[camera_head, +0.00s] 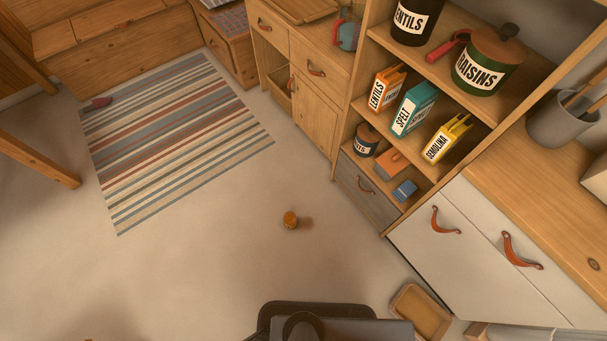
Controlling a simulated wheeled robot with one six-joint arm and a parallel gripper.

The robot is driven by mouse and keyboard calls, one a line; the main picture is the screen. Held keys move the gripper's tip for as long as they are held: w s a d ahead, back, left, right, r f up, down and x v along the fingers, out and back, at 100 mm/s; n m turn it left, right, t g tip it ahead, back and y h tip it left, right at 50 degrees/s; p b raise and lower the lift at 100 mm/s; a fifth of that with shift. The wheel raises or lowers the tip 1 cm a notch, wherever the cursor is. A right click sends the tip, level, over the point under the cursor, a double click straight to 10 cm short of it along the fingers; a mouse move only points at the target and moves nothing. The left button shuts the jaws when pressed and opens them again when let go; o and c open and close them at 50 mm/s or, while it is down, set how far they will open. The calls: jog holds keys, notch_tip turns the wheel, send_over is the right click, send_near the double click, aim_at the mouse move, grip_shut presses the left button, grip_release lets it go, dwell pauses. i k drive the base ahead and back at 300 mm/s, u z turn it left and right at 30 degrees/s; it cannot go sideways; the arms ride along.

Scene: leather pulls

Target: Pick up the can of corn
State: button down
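No gripper fingers show in this view. A dark part at the bottom middle seems to be my own body, well below the can in the picture.
A striped rug (175,140) lies at the left. Open shelves (440,75) with boxes and canisters stand at the right. A white drawer unit (480,250) is at the lower right, with a wooden tray (421,311) on the floor beside it. Floor around the can is clear.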

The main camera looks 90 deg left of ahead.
aim_at(290, 218)
jog(key=u, duration=5.25)
jog(key=i, duration=2.25)
jog(key=z, duration=3.7)
